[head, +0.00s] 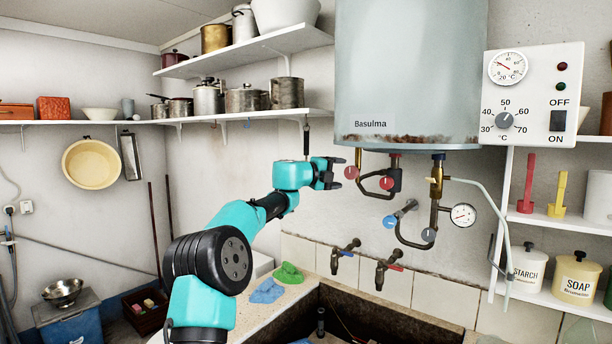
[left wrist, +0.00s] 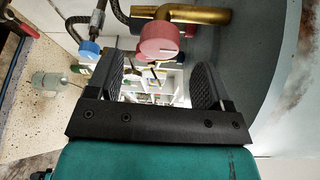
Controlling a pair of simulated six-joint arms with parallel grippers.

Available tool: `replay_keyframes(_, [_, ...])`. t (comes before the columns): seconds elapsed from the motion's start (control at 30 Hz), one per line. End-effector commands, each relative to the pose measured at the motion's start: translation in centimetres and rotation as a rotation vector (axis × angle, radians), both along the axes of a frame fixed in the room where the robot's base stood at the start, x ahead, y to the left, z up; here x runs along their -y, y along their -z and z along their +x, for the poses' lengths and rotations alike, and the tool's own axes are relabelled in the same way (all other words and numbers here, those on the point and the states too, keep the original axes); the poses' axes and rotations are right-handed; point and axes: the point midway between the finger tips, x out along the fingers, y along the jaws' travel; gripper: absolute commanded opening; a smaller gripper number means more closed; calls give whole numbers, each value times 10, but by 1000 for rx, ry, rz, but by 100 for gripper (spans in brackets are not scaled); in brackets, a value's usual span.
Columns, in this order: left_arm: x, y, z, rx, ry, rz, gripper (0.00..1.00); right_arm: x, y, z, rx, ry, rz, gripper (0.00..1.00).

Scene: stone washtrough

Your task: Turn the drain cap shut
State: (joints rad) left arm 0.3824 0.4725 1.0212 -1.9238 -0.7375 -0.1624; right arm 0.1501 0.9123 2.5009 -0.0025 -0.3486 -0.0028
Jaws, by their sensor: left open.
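A pinkish-red round cap (head: 351,172) sits on the end of a brass pipe (head: 359,155) under the left side of the heater tank (head: 405,70); I take it as the drain cap. My left gripper (head: 342,174) is open and empty, just left of the cap, at about its height. In the left wrist view the cap (left wrist: 160,42) shows ahead, between the directions of the two spread fingers (left wrist: 156,78) and toward the picture's top. I see no grip on it. The cap's turn position cannot be read. My right gripper is not in view.
Close to the right are a red knob (head: 386,183) on a dark bent pipe, a blue knob (head: 389,221) and a pressure gauge (head: 463,215). Two wall taps (head: 388,266) stand above the dark trough. A shelf of pots (head: 245,116) hangs behind my left arm.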

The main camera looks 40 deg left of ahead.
Motion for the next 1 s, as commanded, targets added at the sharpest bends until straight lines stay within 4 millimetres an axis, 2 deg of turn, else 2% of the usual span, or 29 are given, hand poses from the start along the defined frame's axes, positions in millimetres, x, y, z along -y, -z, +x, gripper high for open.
replay_keyframes(0.6, [-36, -6, -97, -1, 0, 0, 74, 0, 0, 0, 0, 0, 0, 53])
replay_keyframes(0.8, [-40, -6, -109, -1, 0, 0, 74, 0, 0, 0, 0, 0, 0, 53])
replay_keyframes(1.0, [-40, -7, -110, -1, 1, 0, 74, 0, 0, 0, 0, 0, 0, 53])
